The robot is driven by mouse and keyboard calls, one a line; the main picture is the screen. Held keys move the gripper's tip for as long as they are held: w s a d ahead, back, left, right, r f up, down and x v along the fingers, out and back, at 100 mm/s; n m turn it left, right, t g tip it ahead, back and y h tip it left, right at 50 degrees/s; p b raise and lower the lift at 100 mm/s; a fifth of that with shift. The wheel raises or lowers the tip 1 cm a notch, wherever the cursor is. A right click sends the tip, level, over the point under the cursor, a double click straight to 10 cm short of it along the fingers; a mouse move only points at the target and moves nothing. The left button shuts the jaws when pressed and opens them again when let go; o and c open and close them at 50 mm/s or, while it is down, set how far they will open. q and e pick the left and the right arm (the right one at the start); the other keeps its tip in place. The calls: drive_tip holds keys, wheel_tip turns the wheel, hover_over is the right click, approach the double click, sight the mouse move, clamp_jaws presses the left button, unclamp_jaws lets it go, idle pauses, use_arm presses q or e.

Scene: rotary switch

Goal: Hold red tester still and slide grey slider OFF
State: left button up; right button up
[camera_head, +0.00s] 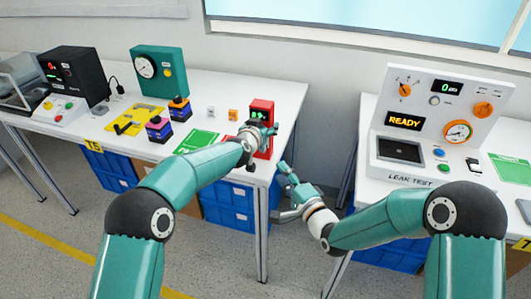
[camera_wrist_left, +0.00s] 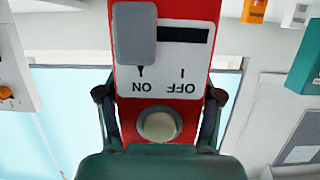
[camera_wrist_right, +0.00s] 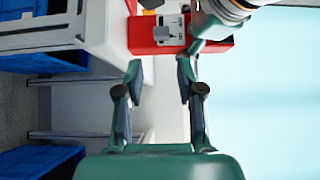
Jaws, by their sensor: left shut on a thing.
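In the left wrist view the fingers flank the tester, and the picture is upside down. There the grey slider (camera_wrist_left: 135,35) sits at the ON end of its dark slot, with the OFF end bare. My right gripper (camera_head: 284,184) is open and empty, below and right of the tester, beyond the table edge. The right wrist view shows the slider (camera_wrist_right: 162,33) beyond its fingertips, apart from them.
The leak test panel (camera_head: 440,120) stands on the right table. On the left table are a green card (camera_head: 197,141), small blocks, a yellow tray (camera_head: 138,118) and a teal gauge box (camera_head: 158,72). Blue bins (camera_head: 228,208) sit beneath. A gap separates the tables.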

sight(264, 151)
drive_tip(key=x, duration=1)
drive_tip(key=shift+w+a, duration=0.2)
drive_tip(key=shift+w, duration=0.05)
clamp_jaws()
drive_tip(key=shift+f, duration=0.1)
